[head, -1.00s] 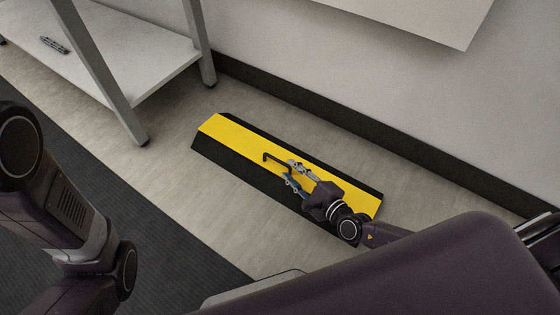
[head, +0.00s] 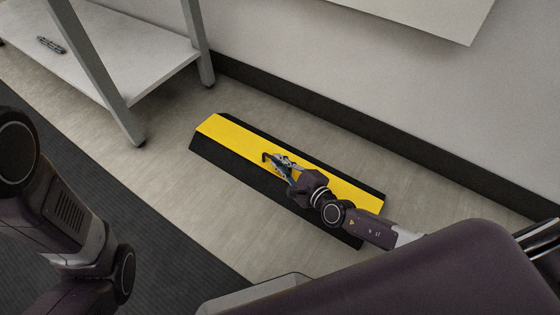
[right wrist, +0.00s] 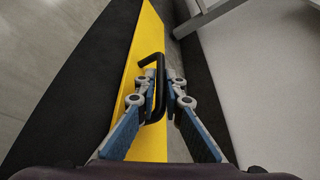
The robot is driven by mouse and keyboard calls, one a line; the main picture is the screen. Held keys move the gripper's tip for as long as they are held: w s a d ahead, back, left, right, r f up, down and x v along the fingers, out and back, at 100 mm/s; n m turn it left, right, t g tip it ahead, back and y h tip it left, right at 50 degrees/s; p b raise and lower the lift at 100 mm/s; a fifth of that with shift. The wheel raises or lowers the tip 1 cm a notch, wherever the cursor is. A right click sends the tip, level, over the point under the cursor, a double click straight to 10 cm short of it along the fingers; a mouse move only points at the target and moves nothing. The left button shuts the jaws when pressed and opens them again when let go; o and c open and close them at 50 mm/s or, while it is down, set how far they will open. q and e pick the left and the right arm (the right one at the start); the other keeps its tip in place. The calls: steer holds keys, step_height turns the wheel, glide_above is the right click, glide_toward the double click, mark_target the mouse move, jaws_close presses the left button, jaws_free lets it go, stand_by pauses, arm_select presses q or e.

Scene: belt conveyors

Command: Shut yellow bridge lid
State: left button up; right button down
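The yellow bridge lid (head: 236,138) is the long top strip of a low black-edged bridge (head: 222,160) on the floor. It looks flat, but I cannot tell if it is slightly raised. It also shows in the right wrist view (right wrist: 147,36). A black bent handle (right wrist: 160,72) stands up from the lid, its long bar between my right fingers. My right gripper (right wrist: 161,88) appears shut on this bar, fingers close on both sides. In the head view the right gripper (head: 281,164) is over the lid, hiding part of it. My left gripper is out of view.
A grey-legged shelf (head: 150,75) stands at the upper left with a small grey object (head: 51,45) on it. A wall with a dark skirting (head: 300,103) runs behind the bridge. Bare floor (head: 180,185) lies in front, beside a dark mat (head: 140,225).

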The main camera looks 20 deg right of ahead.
steer(key=shift+w+d+r, duration=0.1)
steer(key=shift+f, duration=0.4)
steer(key=c, duration=2)
jaws_free()
steer(key=shift+a, duration=0.2)
steer(key=shift+c, duration=0.2)
steer(key=shift+s, duration=0.2)
steer(key=v, duration=1.2)
steer(key=shift+d+f, duration=0.1)
